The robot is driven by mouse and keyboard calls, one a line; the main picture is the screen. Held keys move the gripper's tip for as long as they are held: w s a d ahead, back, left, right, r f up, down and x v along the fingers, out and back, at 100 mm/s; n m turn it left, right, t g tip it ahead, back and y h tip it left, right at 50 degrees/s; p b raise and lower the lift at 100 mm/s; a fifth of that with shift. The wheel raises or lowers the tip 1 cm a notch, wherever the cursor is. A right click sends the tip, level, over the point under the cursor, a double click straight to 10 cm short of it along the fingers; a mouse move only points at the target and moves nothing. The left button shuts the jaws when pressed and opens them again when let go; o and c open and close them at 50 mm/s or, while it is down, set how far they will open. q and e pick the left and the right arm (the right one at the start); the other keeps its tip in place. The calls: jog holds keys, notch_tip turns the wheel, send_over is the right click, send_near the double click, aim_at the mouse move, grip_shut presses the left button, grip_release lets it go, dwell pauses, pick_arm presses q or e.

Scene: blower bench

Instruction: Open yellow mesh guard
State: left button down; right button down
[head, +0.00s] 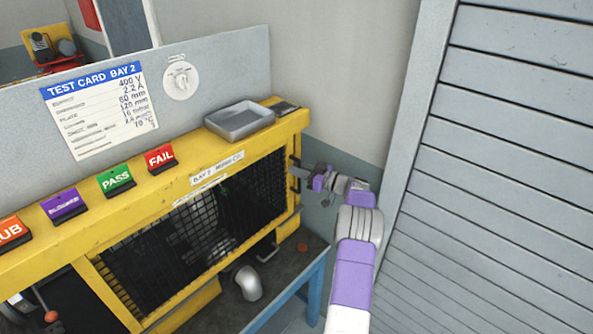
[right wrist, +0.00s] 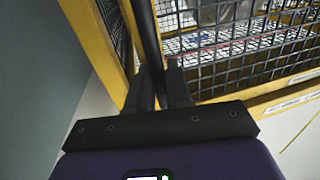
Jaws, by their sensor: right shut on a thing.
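The yellow mesh guard (head: 190,235) has dark wire mesh in a yellow frame and covers the front of the yellow housing in the head view. I see no clear gap between it and the housing. My right gripper (head: 303,174) is at the guard's right end. In the right wrist view its dark fingers (right wrist: 160,85) are shut on a black bar-like handle (right wrist: 147,35), beside the yellow frame and mesh (right wrist: 240,55). The handle is mostly hidden in the head view. My left gripper is not in view.
A grey tray (head: 240,120) sits on top of the housing. PASS (head: 116,181) and FAIL (head: 160,158) signs stand along its edge. A silver pipe elbow (head: 248,283) lies on the dark bench below. A grey slatted shutter (head: 510,150) stands close on the right.

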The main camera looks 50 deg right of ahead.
jog(key=c, duration=1.2)
grip_release()
notch_tip(320, 180, up, 10)
jog(key=shift+r, duration=0.1)
